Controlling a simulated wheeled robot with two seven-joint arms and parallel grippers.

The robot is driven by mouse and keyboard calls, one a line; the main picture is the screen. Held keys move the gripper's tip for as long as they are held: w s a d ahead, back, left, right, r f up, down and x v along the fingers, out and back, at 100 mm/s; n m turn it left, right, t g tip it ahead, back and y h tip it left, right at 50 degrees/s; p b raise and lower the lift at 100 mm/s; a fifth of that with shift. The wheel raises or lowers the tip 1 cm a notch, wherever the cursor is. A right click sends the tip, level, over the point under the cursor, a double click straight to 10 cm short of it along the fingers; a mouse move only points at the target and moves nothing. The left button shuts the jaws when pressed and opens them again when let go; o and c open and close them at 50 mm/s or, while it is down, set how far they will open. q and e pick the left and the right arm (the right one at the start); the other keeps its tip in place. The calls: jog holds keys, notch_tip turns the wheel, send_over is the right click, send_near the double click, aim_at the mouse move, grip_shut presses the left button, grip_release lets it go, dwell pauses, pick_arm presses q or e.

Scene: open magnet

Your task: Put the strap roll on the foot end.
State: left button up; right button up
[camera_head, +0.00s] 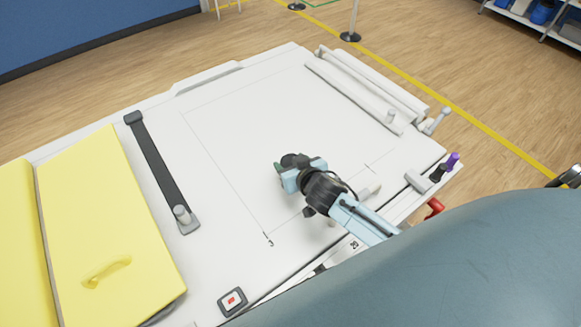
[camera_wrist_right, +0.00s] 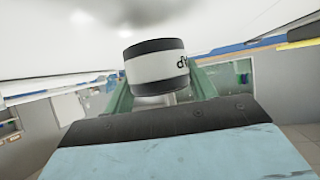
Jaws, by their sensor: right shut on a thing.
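My right gripper (camera_head: 281,168) is over the white table top, inside a thin outlined rectangle. It is shut on the strap roll. In the right wrist view the roll (camera_wrist_right: 157,68) is a short white cylinder with black bands and dark lettering, between the green fingers (camera_wrist_right: 160,90). In the head view only a dark part of the roll (camera_head: 294,159) shows, the rest hidden by the gripper. The white table top (camera_head: 235,125) spreads around the gripper; no label names the foot end. My left gripper is not in view.
Yellow pads (camera_head: 100,215) lie on the left, beside a dark bar (camera_head: 160,165) with a grey knob. White rails (camera_head: 365,85) run along the right back. A purple-tipped handle (camera_head: 451,162) and a small red-buttoned box (camera_head: 232,301) sit near the edges. The outlined area is mostly clear.

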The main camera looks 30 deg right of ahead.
jog(key=shift+f, duration=1.35)
jog(key=shift+f+b, duration=0.2)
jog(key=shift+b, duration=0.2)
jog(key=o, duration=1)
jog(key=shift+r, duration=0.2)
jog(key=p+v, duration=0.1)
jog(key=v, duration=1.1)
